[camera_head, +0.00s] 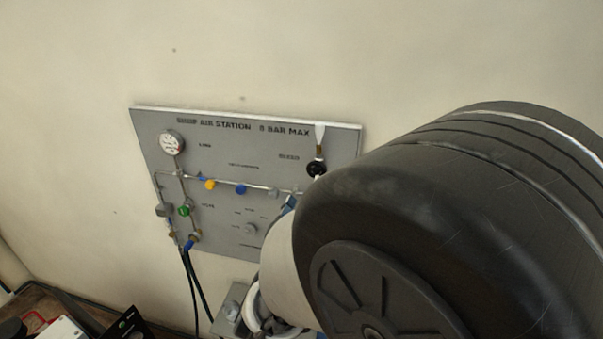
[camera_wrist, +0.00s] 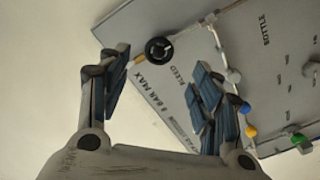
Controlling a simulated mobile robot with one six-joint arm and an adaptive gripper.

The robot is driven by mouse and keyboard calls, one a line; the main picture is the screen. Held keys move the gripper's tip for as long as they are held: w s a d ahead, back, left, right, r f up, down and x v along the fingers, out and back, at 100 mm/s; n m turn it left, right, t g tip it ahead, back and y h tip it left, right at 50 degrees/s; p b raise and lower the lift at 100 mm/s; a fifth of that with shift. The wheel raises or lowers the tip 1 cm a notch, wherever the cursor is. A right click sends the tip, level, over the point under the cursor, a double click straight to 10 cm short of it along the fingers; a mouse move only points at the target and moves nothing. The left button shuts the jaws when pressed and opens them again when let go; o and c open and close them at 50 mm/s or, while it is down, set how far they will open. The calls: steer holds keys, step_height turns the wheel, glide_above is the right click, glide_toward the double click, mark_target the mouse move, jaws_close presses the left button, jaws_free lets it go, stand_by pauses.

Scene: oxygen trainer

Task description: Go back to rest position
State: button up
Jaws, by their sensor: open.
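My gripper (camera_wrist: 160,95) is open in the wrist view, its two blue-padded fingers spread apart with nothing between them but part of the panel and wall. The grey air station panel (camera_head: 222,140) is fixed to the wall; it also shows tilted in the wrist view (camera_wrist: 290,75). A black bleed knob (camera_wrist: 158,50) appears between and beyond the fingertips; it also shows in the head view (camera_head: 316,168). I cannot tell its exact distance from the fingers. In the head view my large dark arm link covers the panel's lower right, and my gripper is mostly hidden.
The panel carries a round gauge (camera_head: 171,143), a yellow knob (camera_head: 210,184), a blue knob (camera_head: 240,189) and a green knob (camera_head: 184,210). Black hoses (camera_head: 190,285) hang below. A cluttered bench (camera_head: 45,310) stands at lower left. The upper wall (camera_head: 300,50) is bare.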

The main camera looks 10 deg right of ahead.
steer(key=shift+s+a, duration=0.15)
steer(key=shift+s, duration=0.2)
steer(key=s+a+f+m+g+y+b, duration=0.1)
steer(key=s+a+f+g+y+b, duration=0.35)
steer(key=f+y+b, duration=0.45)
steer(key=s+d+f+m+g+b, duration=0.1)
steer(key=s+d+f+g+b, duration=0.1)
steer(key=s, duration=0.5)
steer(key=s+d+f+m+g+h+b, duration=0.1)
steer(key=s+d+f+g+b, duration=0.2)
steer(key=s, duration=0.4)
steer(key=s+d+f+m+g+h+b, duration=0.1)
steer(key=s+d+f+g+b, duration=0.1)
steer(key=s+d+f, duration=0.2)
steer(key=s+f, duration=0.1)
steer(key=s, duration=0.1)
steer(key=shift+s+f+m, duration=0.3)
steer(key=shift+s+f, duration=0.1)
